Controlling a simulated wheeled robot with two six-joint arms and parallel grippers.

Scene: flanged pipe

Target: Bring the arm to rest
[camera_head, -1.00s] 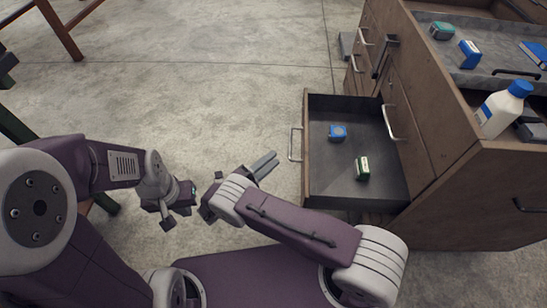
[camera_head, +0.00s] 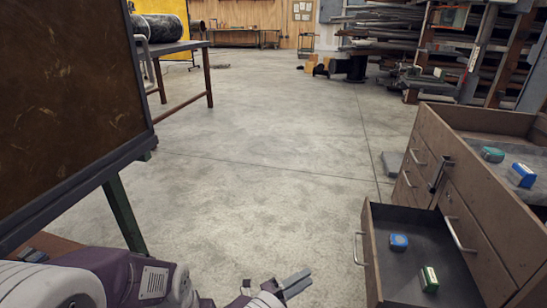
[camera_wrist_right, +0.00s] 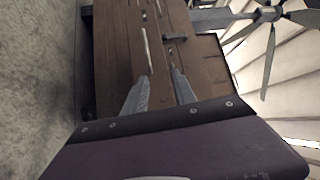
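The drawer holds a blue box (camera_head: 398,242) and a green and white box (camera_head: 429,279).
The wooden cabinet (camera_head: 490,215) stands at the right, with a green item (camera_head: 492,154) and a blue box (camera_head: 522,175) on top. A dark framed panel (camera_head: 70,110) stands close at the left. The concrete floor (camera_head: 270,150) between is clear.

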